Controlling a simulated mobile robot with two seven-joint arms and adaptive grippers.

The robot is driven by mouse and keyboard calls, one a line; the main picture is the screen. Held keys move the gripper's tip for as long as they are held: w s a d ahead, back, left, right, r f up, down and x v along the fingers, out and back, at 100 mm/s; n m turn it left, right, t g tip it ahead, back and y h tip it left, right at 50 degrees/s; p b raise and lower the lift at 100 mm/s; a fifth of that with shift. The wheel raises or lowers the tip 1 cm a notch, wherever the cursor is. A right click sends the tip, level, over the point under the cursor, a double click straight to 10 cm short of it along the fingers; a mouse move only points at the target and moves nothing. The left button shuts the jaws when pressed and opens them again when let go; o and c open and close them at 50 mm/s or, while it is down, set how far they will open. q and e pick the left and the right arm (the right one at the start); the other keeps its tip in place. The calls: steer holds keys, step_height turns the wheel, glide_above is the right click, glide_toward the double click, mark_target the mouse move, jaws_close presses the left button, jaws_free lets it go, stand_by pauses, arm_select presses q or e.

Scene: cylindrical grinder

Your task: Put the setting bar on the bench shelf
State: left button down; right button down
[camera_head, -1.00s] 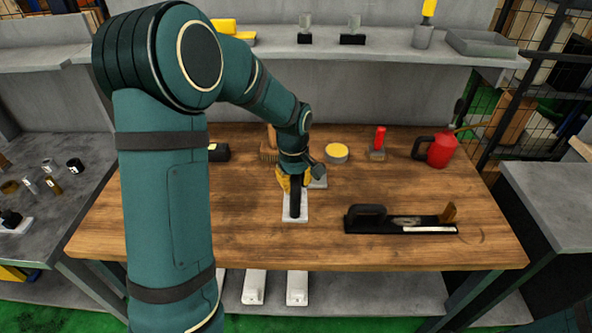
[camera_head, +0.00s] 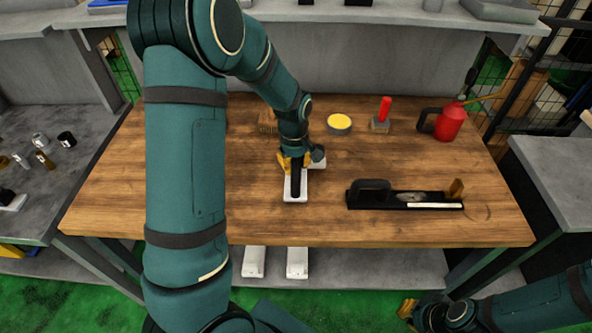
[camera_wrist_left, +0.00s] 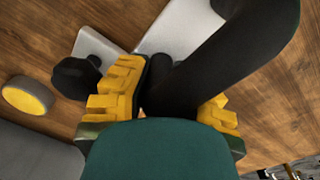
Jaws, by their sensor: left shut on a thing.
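A black round bar (camera_head: 296,181), which looks like the setting bar, is over a pale plate (camera_head: 295,199) on the wooden bench. My left gripper (camera_head: 292,160) is shut on the bar with yellow fingers. In the left wrist view the bar (camera_wrist_left: 225,65) extends out from between the fingers (camera_wrist_left: 165,95). Whether the bar touches the plate (camera_wrist_left: 180,30) is hard to tell. A grey shelf (camera_head: 380,268) runs under the bench top. My right gripper (camera_head: 407,310) is low at the right, in front of the bench; its opening is unclear.
A black knob (camera_wrist_left: 75,75) stands close beside the left fingers. Two white blocks (camera_head: 254,262) (camera_head: 297,262) sit on the lower shelf.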

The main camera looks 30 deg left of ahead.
arm_select(q)
step_height(320, 180, down, 3)
steer(key=shift+r, duration=0.1)
steer(key=c, duration=0.9)
jaws_free()
steer(key=shift+r, duration=0.15)
